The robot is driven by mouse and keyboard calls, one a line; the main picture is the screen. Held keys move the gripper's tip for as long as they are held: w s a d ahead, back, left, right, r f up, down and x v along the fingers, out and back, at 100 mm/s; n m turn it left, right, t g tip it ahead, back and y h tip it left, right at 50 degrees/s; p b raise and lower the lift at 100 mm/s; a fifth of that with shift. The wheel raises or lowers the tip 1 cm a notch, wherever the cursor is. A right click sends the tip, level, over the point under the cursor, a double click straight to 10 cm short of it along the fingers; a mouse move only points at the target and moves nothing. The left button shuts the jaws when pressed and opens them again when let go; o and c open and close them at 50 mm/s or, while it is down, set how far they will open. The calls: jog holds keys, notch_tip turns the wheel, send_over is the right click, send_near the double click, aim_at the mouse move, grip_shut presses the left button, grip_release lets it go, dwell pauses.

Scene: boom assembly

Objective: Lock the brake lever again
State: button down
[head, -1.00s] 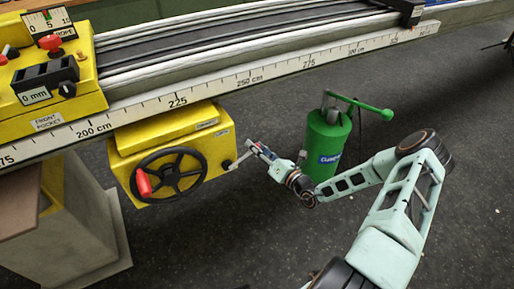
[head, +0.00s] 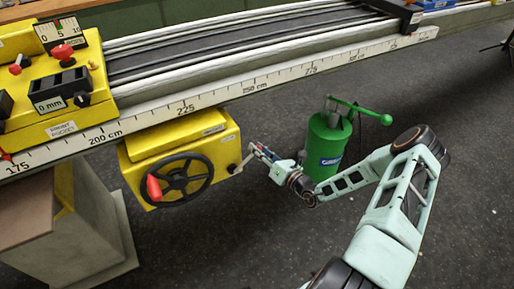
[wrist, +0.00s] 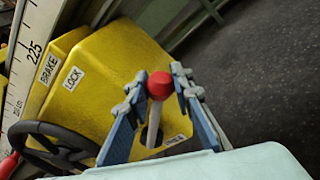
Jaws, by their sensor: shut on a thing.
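The brake lever (wrist: 154,122) is a pale rod with a red knob, rising from the yellow brake box (head: 190,145). The box also shows in the wrist view (wrist: 112,70), with BRAKE and LOCK labels on its left and a third label near the lever's foot, partly hidden by a finger. My gripper (wrist: 158,86) has its blue-grey fingers on both sides of the lever and is shut on it near the red knob. In the head view my gripper (head: 257,152) is at the right side of the box, where the lever is small and hard to make out.
A black handwheel (head: 185,180) with a red handle is on the box's front. A long rail with a centimetre scale (head: 245,94) runs above. A green canister (head: 328,145) stands close behind my wrist. The dark floor at lower centre is clear.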

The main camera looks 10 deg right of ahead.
jog(key=shift+s+a+r+n+p, duration=0.2)
jog(key=shift+a+r+n+p, duration=0.4)
jog(key=shift+r+p, duration=0.3)
jog(key=shift+s+a+n+p, duration=0.1)
jog(key=shift+a+n+p, duration=0.1)
jog(key=shift+n+p, duration=0.25)
jog(key=c, duration=1.7)
grip_release()
jog(key=shift+h, duration=0.3)
jog(key=v, duration=1.2)
jog(key=shift+d, duration=0.1)
